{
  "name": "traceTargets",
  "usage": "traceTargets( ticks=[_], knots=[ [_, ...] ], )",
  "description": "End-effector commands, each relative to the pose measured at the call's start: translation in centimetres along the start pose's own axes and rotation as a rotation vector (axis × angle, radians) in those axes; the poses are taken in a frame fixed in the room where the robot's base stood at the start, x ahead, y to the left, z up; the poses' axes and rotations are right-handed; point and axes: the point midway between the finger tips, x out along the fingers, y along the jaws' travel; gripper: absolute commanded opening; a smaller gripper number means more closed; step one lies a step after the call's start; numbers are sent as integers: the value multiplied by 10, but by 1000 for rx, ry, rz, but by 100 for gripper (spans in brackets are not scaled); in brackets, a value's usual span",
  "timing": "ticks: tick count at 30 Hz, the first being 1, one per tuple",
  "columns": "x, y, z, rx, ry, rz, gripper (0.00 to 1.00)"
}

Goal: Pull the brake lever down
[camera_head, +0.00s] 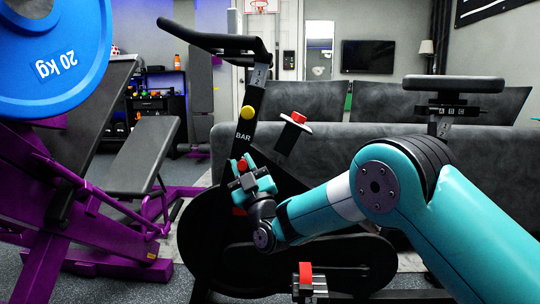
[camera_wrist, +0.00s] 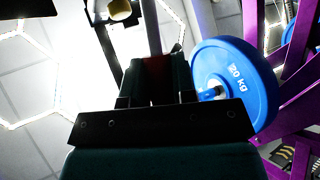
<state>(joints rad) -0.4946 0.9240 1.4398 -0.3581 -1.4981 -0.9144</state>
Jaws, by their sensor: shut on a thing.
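The exercise bike (camera_head: 238,262) stands in the middle of the head view, with its black post rising to the handlebars. A small red piece (camera_head: 242,165), which looks like the brake lever's end, sits at the post below a yellow knob (camera_head: 247,112). My gripper (camera_head: 250,177) is at the post and shut on this red piece. In the wrist view, dark red (camera_wrist: 157,66) shows between the fingers of my gripper (camera_wrist: 157,85). The fingers hide most of the lever, and its angle cannot be told.
A red-topped part (camera_head: 298,117) on a black bracket sticks out right of the post. The bike seat (camera_head: 453,84) is at right. A purple weight rack (camera_head: 38,262) with a blue 20 kg plate (camera_head: 55,55) stands close at left. A grey sofa (camera_head: 330,165) is behind.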

Motion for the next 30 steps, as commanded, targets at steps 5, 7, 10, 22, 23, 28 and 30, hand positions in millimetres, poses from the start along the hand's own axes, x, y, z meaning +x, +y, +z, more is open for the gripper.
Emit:
traceTargets(
  ticks=[5, 7, 10, 22, 23, 28, 30],
  knots=[
    [-1, -7, 2, -46, 39, 29, 0],
    [-2, -8, 3, -59, 48, 35, 0],
    [-2, -8, 3, -70, 56, 42, 0],
    [-3, -9, 4, -80, 60, 45, 0],
    [-3, -9, 4, -80, 60, 45, 0],
    [-3, -9, 4, -79, 60, 45, 51],
    [-3, -8, 4, -78, 60, 45, 51]
  ],
)
